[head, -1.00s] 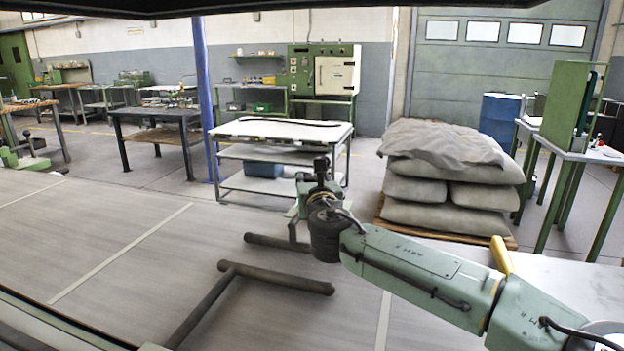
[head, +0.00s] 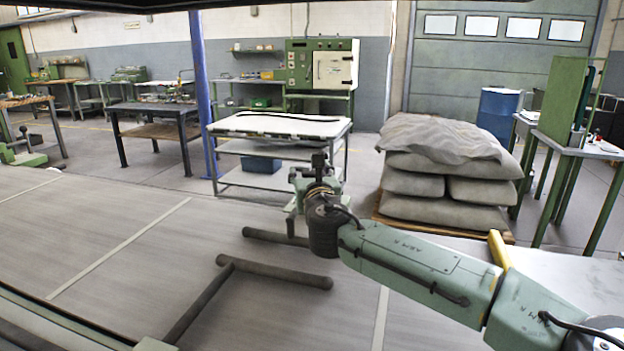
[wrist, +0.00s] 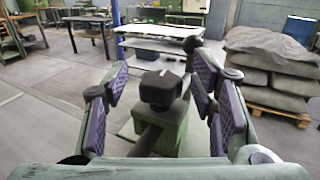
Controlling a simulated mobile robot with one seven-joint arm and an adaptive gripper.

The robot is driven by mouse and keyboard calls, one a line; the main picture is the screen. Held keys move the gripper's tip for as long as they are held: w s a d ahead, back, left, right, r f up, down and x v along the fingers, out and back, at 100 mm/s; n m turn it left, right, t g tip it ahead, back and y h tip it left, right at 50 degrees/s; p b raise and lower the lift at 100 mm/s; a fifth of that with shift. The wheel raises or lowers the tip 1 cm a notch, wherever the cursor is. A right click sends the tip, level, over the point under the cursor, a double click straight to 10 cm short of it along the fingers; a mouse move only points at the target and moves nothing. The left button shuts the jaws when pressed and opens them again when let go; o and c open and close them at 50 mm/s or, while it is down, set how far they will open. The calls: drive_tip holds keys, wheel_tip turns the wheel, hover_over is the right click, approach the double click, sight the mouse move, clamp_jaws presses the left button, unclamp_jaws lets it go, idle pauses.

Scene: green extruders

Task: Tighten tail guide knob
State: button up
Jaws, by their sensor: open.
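A squat black knob (wrist: 161,90) sits above a green block (wrist: 160,130) in the middle of the wrist view, with a dark bar running down in front of it. My gripper (wrist: 162,76) is open, its purple-padded fingers spread left and right of the knob. Gaps show on both sides, so the pads do not appear to touch it. A dark upright part (head: 319,165) and some green metal (head: 300,182) show beyond my black wrist joint in the head view. My wrist hides most of the knob area there.
Dark floor pipes (head: 275,275) lie left of my arm. A white-topped table (head: 275,126) stands behind, with stacked grey sacks (head: 450,190) on a pallet to its right. A yellow part (head: 497,249) stands beside my arm. The floor at left is largely open.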

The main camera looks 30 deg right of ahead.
drive_tip(key=v, duration=1.1)
drive_tip(key=shift+s, duration=0.35)
drive_tip(key=shift+a, duration=0.1)
